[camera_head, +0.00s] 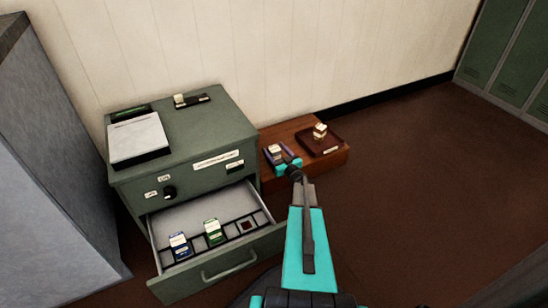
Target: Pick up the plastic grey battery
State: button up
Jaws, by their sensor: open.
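I cannot single out a plastic grey battery with certainty; several small battery-like blocks are in view. In the open drawer (196,211) stand a blue-and-white block (178,245) and a green-and-white block (212,231). A pale block (275,152) stands on the low wooden table, close to my gripper. My gripper (285,163) is teal, open, and low over the table's left part, just in front of the nearer pale block. Whether it touches that block is not clear.
A green metal cabinet (215,115) bears a white-topped box (138,139) and a black strip with a pale piece (181,99). Its drawer juts out left of my arm. The low table (285,133) stands against the wall. The floor at right (410,170) is clear.

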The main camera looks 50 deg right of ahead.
aim_at(272, 146)
jog(key=shift+b+x, duration=1.2)
jog(key=shift+x, duration=0.7)
jog(key=shift+w+d+r, duration=0.1)
jog(key=shift+w+d, duration=0.05)
jog(key=shift+w, duration=0.35)
jog(key=c, duration=1.5)
